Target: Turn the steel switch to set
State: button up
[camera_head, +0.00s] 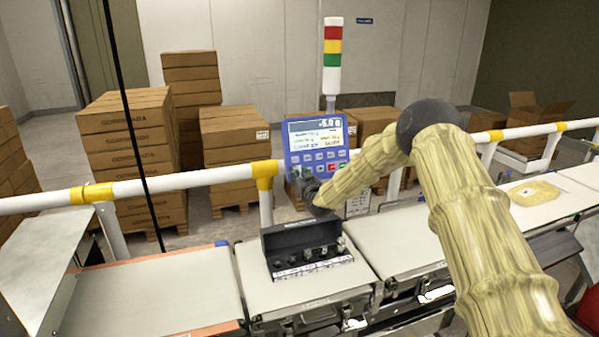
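The blue control panel (341,152) of the checkweigher stands behind the belt, with a lit screen (316,133) and rows of buttons. I cannot make out the steel switch; the panel's lower left part is partly covered by my gripper. My gripper (305,186) is small and dark in this view, at the panel's lower left corner, at the end of my arm in its tan cover. Whether its fingers are open or shut, or touch anything, I cannot tell.
An open black case (300,238) of small weights sits on the belt below my gripper. A white rail (190,178) with yellow joints runs behind the belts. A signal tower (332,55) rises behind the panel. Stacked cartons (125,125) stand behind. A yellow package (535,192) lies at right.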

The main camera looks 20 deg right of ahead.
jog(key=shift+w, duration=0.35)
